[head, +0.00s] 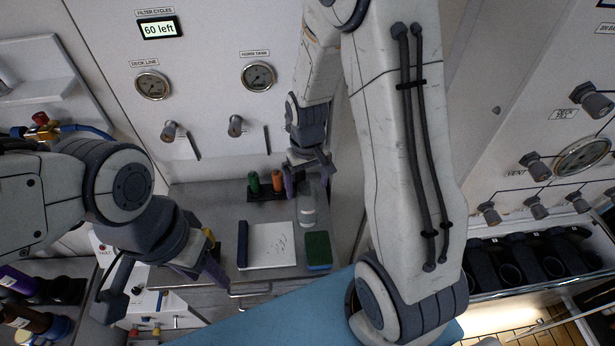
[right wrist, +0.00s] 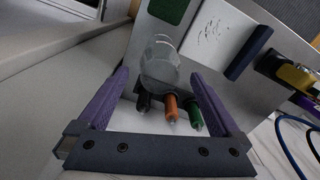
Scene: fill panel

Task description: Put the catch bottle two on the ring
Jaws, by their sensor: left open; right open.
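A clear bottle with a whitish lower part (head: 307,208) stands on the grey counter, in front of the wall panel. I cannot read any number on it. My right gripper (head: 309,178) is open at the bottle's upper part. In the right wrist view the clear bottle (right wrist: 160,62) shows between the tips of the open purple fingers of my right gripper (right wrist: 158,76), with a gap on each side. My left gripper (head: 203,268) is open and empty, low at the counter's left front. I cannot make out the ring in these views.
Capped green, orange and black items stand in a dark holder (head: 265,196) left of the bottle. A white notepad (head: 268,247) and a green sponge (head: 318,251) lie nearer the counter's front. Dark cup holders (head: 530,262) line the right side. Dark bottles stand at the lower left.

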